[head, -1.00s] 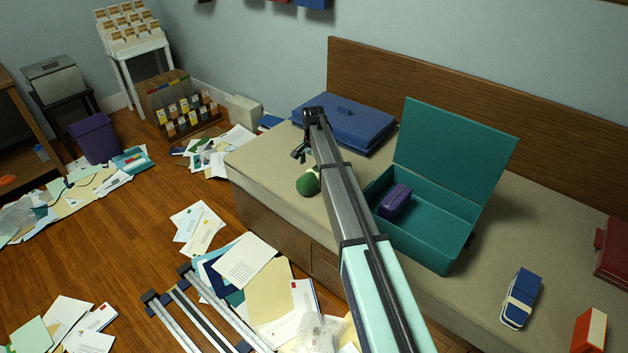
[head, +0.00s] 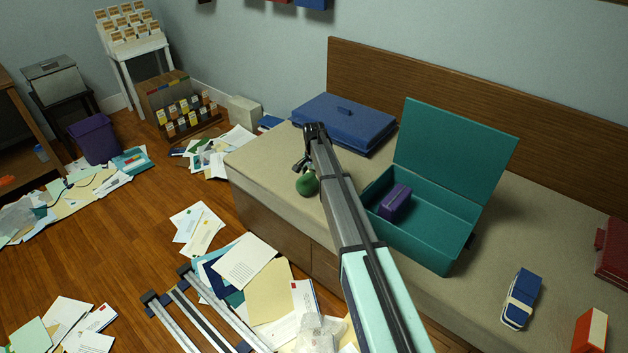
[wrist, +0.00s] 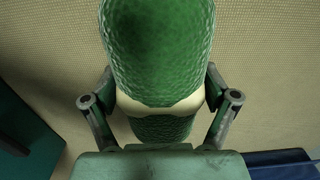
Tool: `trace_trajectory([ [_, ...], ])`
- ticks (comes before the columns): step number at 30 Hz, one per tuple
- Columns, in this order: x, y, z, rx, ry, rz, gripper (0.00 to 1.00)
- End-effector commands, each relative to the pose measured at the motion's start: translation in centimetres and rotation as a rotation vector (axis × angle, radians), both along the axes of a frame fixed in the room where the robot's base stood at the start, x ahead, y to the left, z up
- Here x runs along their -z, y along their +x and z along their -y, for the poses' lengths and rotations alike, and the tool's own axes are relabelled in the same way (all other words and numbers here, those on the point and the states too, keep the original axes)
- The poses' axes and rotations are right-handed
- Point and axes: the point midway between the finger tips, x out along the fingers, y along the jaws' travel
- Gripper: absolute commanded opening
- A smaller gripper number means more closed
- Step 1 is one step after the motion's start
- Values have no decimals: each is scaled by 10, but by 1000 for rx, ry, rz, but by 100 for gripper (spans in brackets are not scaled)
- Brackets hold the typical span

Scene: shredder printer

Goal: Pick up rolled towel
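The rolled towel (head: 307,185) is green and textured, with a cream band around it. In the head view it is at the beige bench's left part, partly hidden by my arm. In the wrist view the towel (wrist: 160,50) fills the upper middle, its cream band just above my gripper's palm. My gripper (wrist: 160,92) has one finger on each side of the towel, close to its edges. The towel hides the fingertips, so I cannot tell whether they press on it. In the head view my gripper (head: 304,164) is just above the visible green end.
An open teal box (head: 430,245) holding a purple item (head: 394,202) stands right of my arm. A blue case (head: 345,122) lies behind my gripper. A blue-and-cream bundle (head: 520,298) lies on the bench (head: 265,160) at right. Papers (head: 245,262) litter the floor.

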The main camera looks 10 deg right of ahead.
Motion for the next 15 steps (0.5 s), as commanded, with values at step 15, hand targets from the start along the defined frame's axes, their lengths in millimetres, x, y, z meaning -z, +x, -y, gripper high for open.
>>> trace_trajectory([
  [15, -2, 0, 0, 0, -1, -1, 37],
])
